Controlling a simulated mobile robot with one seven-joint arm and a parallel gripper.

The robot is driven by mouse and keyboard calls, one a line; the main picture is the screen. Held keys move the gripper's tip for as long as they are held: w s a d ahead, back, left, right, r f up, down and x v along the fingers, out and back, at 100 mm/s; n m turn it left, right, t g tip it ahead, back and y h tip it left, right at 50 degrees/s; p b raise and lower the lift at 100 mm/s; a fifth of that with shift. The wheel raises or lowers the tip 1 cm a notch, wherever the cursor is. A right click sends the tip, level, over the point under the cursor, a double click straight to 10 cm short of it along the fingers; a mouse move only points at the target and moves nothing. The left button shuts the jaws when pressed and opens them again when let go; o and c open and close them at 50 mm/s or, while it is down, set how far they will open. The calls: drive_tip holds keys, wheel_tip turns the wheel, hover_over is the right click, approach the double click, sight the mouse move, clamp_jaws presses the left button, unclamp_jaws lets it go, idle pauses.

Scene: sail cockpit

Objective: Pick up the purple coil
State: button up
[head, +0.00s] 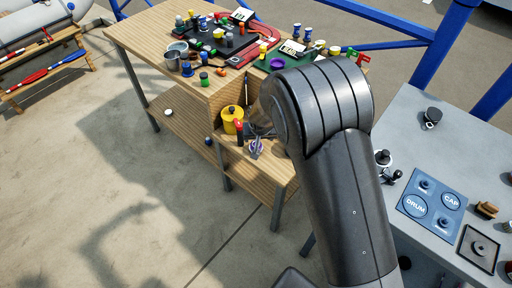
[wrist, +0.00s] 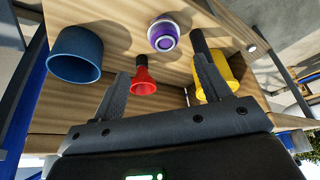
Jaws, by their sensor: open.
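The purple coil (wrist: 163,34), a round purple and white piece, sits on the wooden shelf at the upper middle of the wrist view. In the head view it shows as a small purple and white piece (head: 257,147) on the lower shelf, near the front edge. My gripper (wrist: 161,66) is open with nothing between its fingers. The coil appears ahead of the fingertips, between their lines, and apart from them. In the head view my arm hides most of the gripper.
A red funnel-shaped piece (wrist: 143,76), a yellow container (wrist: 232,72) and a blue cup (wrist: 75,56) stand close to the coil. The yellow container also shows in the head view (head: 231,117). The wooden bench top (head: 150,32) above is crowded; a grey table (head: 420,155) stands right.

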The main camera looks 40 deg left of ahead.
drive_tip(key=x, duration=1.1)
drive_tip(key=shift+s+a+f, duration=0.2)
drive_tip(key=shift+s+a, duration=0.05)
drive_tip(key=shift+a, duration=0.05)
drive_tip(key=c, duration=1)
drive_tip(key=shift+r, duration=0.1)
